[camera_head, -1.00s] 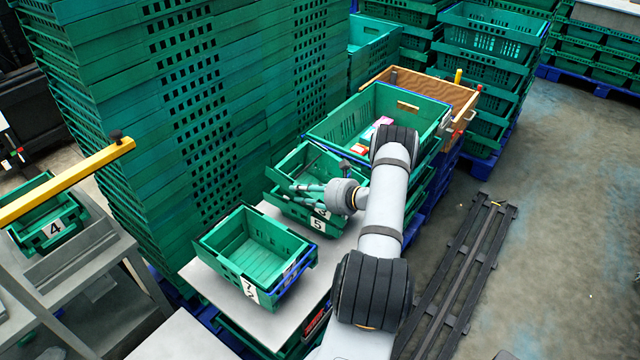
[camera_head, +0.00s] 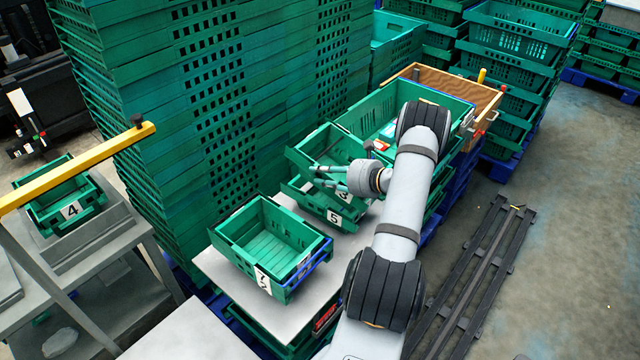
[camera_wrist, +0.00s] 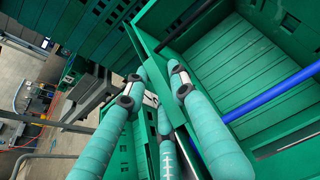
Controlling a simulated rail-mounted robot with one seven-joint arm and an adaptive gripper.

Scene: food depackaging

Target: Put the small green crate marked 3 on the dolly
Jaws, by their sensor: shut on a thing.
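The small green crate marked 3 (camera_head: 321,145) is in the middle of the head view, just above the green crate marked 5 (camera_head: 312,200). My gripper (camera_head: 318,176) is shut on its near left wall. In the wrist view my fingers (camera_wrist: 155,92) straddle a green wall, with the open inside of a green crate (camera_wrist: 240,65) to the right. The arm hides part of the crate's right side. A black slatted frame (camera_head: 470,285) lies on the floor at right; I cannot tell if it is the dolly.
A green crate marked 7 (camera_head: 268,240) stands in front on the pale surface (camera_head: 235,275). A crate marked 4 (camera_head: 62,195) sits at left under a yellow bar (camera_head: 80,165). Tall crate stacks (camera_head: 190,110) rise behind. A larger crate (camera_head: 385,105) with packages stands close at right.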

